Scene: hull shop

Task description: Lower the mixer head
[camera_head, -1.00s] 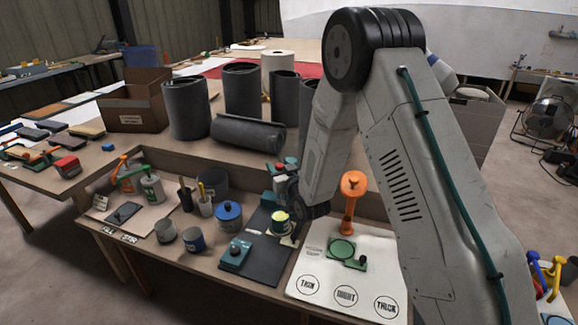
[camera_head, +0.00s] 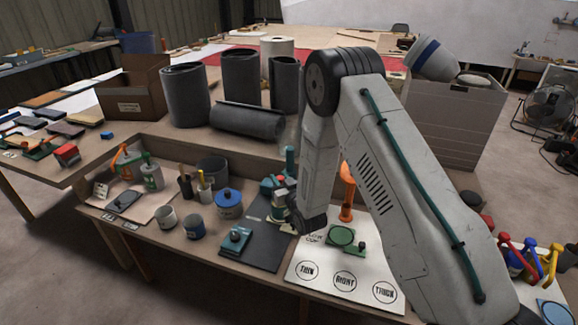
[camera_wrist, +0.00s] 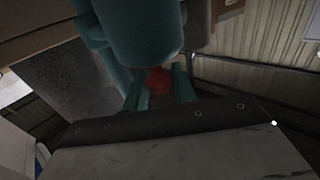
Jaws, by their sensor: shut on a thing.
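The teal mixer (camera_head: 272,190) stands at the back of the dark mat on the bench, partly hidden by my arm. A teal upright part (camera_head: 290,160) rises behind it. In the wrist view the rounded teal mixer head (camera_wrist: 140,30) fills the upper middle, with a red knob (camera_wrist: 158,80) at its near end. My gripper (camera_wrist: 159,88) has its two teal fingers on either side of this knob and is shut on it. In the head view my wrist is beside the mixer, and the fingers are hidden. The head's exact tilt cannot be told.
A white sheet (camera_head: 325,280) with printed circles and an orange stand (camera_head: 347,190) are to the right. Dark rolls (camera_head: 185,95) stand behind.

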